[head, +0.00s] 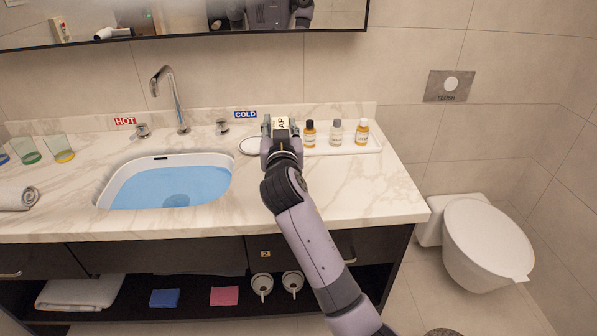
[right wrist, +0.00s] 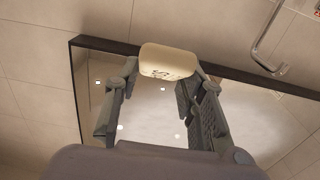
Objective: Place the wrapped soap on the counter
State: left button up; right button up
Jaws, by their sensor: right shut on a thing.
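The wrapped soap (head: 282,123) is a cream-coloured block with dark lettering. My right gripper (head: 281,130) is shut on it, reaching over the back of the marble counter (head: 340,190) between the sink and the small bottles. In the right wrist view the soap (right wrist: 168,62) sits between the tips of the two fingers (right wrist: 160,75), with the mirror and wall behind it. I cannot tell exactly how high the soap is above the counter. My left gripper is not in view.
A white tray (head: 372,149) with three small bottles (head: 336,132) lies right of the gripper. A round white dish (head: 249,147) is just left of it. The water-filled sink (head: 170,185), faucet (head: 172,95) and glasses (head: 58,147) are further left. The counter's front right is clear.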

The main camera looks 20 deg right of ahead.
notch_tip(320, 180, down, 13)
jog(key=shift+f+b, duration=0.1)
jog(key=shift+b, duration=0.5)
jog(key=shift+f+b, duration=0.4)
jog(key=shift+f, duration=1.8)
jog(key=shift+f, duration=0.15)
jog(key=o, duration=1.1)
